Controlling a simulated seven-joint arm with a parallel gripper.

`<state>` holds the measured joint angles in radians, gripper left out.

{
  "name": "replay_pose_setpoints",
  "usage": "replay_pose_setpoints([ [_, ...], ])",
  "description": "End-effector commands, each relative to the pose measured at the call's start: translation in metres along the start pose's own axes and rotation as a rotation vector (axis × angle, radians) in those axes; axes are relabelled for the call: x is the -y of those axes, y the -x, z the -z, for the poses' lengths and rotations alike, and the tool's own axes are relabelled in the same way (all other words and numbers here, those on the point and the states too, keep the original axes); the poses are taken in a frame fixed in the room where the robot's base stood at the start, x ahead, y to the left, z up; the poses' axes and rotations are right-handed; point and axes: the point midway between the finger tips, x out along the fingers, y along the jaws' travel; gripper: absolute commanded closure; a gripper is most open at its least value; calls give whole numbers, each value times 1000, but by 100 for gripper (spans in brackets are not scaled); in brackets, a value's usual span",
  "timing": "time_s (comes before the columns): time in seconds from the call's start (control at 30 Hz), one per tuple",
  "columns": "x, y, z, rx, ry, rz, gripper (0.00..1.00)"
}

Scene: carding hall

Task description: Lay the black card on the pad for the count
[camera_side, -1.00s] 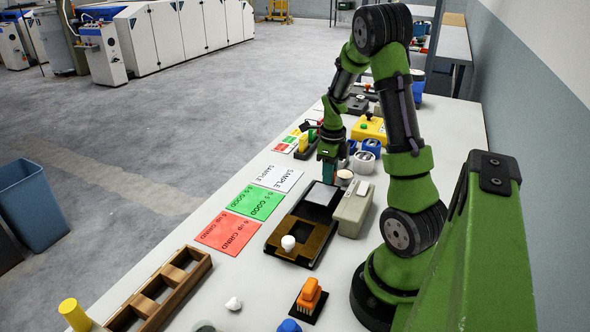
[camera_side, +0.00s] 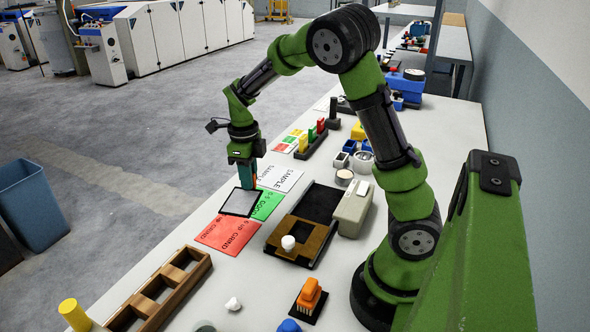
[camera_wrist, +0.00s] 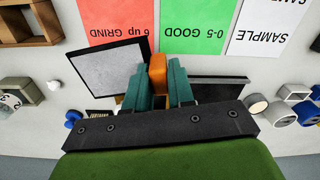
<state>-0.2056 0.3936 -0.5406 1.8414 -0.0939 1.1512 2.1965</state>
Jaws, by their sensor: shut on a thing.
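The black card (camera_side: 241,202), a flat square with a pale grey face and black rim, hangs from my gripper (camera_side: 246,184). In the wrist view the card (camera_wrist: 108,72) lies left of the fingers. My gripper (camera_wrist: 158,74) is shut on an orange piece (camera_wrist: 157,72) that appears to be its grip. The white "SAMPLE" pad (camera_side: 281,178) lies beyond.
A black bed with a brown frame (camera_side: 268,246) and white knob (camera_side: 288,242) stands right of the pads, with a grey box (camera_side: 353,208) beside it. A wooden tray (camera_side: 160,290) and orange brush (camera_side: 309,295) are nearer. Coloured blocks stand in a rack (camera_side: 312,143) farther back.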

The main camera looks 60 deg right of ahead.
Motion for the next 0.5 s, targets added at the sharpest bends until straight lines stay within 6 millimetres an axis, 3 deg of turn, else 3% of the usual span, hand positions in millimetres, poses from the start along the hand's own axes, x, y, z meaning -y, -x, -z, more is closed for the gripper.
replay_pose_setpoints([
  [0.1,-20,2,-17,9,-65,1,100],
  [0.27,-19,4,-21,19,-181,-10,100],
  [0.5,-19,-36,-20,13,-209,-12,100],
])
